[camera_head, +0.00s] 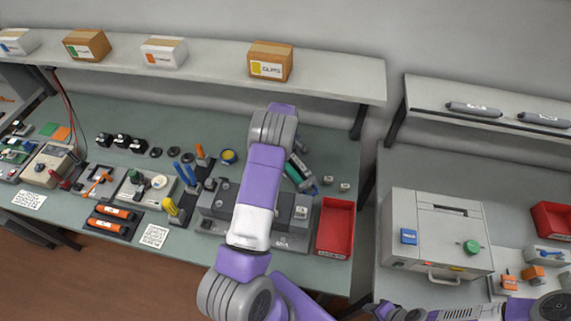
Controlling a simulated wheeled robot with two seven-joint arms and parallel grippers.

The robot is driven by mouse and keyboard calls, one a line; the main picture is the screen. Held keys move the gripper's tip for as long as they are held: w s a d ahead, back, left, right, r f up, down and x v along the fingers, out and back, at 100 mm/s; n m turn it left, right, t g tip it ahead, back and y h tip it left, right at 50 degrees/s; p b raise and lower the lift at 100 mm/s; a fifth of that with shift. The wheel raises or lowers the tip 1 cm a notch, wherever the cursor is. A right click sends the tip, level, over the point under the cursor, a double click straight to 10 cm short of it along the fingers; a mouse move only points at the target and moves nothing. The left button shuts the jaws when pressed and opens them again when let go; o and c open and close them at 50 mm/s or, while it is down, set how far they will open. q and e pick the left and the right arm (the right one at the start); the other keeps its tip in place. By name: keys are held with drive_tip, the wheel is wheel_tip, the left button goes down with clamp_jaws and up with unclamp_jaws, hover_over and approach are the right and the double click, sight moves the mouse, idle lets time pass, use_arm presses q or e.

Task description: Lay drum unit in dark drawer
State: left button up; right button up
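A dark cylinder with green bands (301,175) lies tilted on the left bench just right of my raised arm; it may be the drum unit, but I cannot be sure. My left arm crosses the middle of the view and hides its own gripper and part of this cylinder. I cannot tell whether that gripper touches it. A dark grey housing (213,205) sits on the bench behind the arm, largely covered; I cannot make out an open drawer. My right gripper (385,311) is at the bottom edge, cut off, in front of the right bench, apart from the cylinder.
A red bin (336,228) stands at the left bench's right end. A light grey machine (437,232) with a front handle is on the right bench. Tools and orange cartridges (108,218) crowd the left bench. Boxes (270,62) stand on the shelf above. A gap separates the benches.

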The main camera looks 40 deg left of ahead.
use_arm(q)
wheel_tip(320, 180, down, 3)
drive_tip(key=shift+f+b, duration=0.1)
drive_tip(key=shift+b, duration=0.7)
drive_tip(key=shift+f, duration=0.25)
drive_tip(key=shift+r, duration=0.1)
drive_tip(key=o, duration=1.6)
drive_tip(key=shift+f, duration=0.2)
